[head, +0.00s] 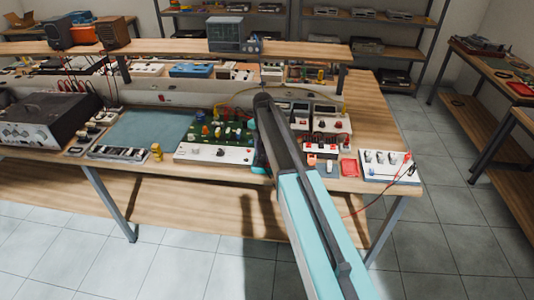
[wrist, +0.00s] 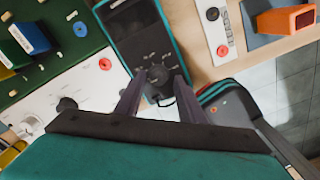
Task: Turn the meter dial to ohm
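In the wrist view the meter (wrist: 146,32) is a dark handheld unit with teal edges, lying at the top middle. Its round black dial (wrist: 158,75) has small pale markings around it, too small to read. I cannot tell which one it points at. My gripper (wrist: 159,77) is open, with one dark finger on each side of the dial and a gap showing between the tips. I cannot tell whether either finger touches the dial. In the head view my arm hides the meter and most of the gripper.
A green circuit board (head: 223,131) on a white panel is left of my arm. A white box with red switches (head: 321,148) and a white knob panel (head: 389,165) are to its right. The workbench (head: 210,172) has its front edge close by.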

